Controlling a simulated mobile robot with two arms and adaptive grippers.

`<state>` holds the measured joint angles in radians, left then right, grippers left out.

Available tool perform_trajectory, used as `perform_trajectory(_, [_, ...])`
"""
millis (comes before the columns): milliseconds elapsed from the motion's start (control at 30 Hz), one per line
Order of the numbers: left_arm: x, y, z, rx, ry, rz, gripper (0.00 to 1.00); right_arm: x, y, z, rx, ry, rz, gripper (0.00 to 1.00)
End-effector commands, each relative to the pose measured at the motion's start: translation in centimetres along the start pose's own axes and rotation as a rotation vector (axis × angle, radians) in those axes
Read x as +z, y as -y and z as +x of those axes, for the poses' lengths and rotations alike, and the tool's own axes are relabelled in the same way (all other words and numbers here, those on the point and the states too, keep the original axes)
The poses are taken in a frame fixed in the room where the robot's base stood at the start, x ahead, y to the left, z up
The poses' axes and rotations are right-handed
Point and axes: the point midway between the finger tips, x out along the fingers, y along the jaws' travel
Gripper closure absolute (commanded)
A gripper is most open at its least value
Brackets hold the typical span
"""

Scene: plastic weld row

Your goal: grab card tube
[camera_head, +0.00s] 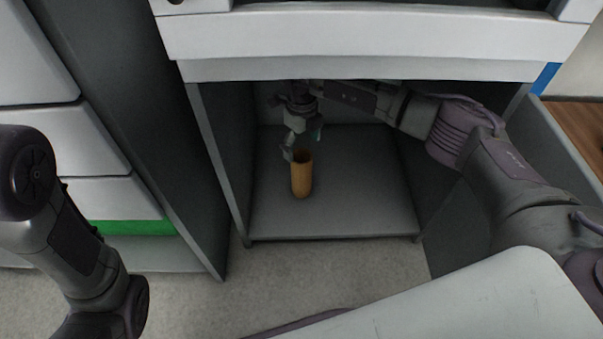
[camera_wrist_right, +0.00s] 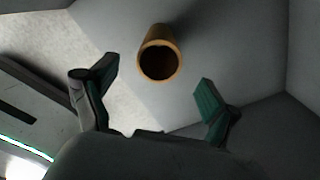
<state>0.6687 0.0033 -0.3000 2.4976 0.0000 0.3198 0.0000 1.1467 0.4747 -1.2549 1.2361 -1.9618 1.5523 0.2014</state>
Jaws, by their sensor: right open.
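The card tube (camera_head: 302,178) is an orange-brown open cylinder standing upright on the floor of a grey cabinet compartment in the head view. The right wrist view shows its round open end (camera_wrist_right: 160,62) from above. My right gripper (camera_head: 300,146) reaches into the compartment and is just above and behind the tube's top in the head view. In the wrist view its two fingers (camera_wrist_right: 158,82) are spread, with the tube beyond them and nothing between them. Whether a finger touches the tube I cannot tell. My left arm shows at the left, but its gripper is out of view.
The compartment floor (camera_head: 345,210) is otherwise bare, with grey side walls close by. A white drawer front (camera_head: 370,36) overhangs the opening. A drawer unit with a green strip (camera_head: 138,228) stands at the left. A white surface (camera_head: 480,300) lies at the lower right.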

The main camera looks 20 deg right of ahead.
Motion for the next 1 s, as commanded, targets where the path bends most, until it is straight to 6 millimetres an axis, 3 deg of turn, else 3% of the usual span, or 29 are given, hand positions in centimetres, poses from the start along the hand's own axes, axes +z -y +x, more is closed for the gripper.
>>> perform_trajectory(33, [-0.6,-0.3,-0.8,0.003,-0.009,0.001,1.0,0.0,0.0,1.6,0.001,0.0,0.001,0.12])
perform_trajectory(367, [-1.2,-0.6,-1.8,0.006,-0.015,0.002,1.0,0.1,-0.1,3.8,0.001,0.003,-0.001,0.12])
perform_trajectory(700, [-2.4,-1.3,-5.5,0.006,-0.015,0.002,1.0,0.1,-0.1,8.9,0.002,0.002,-0.001,0.12])
perform_trajectory(967, [-2.4,-1.3,-5.3,0.007,-0.015,0.002,1.0,0.1,-0.1,8.9,0.002,0.003,-0.001,0.12])
perform_trajectory(1000, [-2.4,-1.3,-5.3,0.007,-0.015,0.002,1.0,0.1,-0.1,8.9,0.002,0.003,-0.001,0.19])
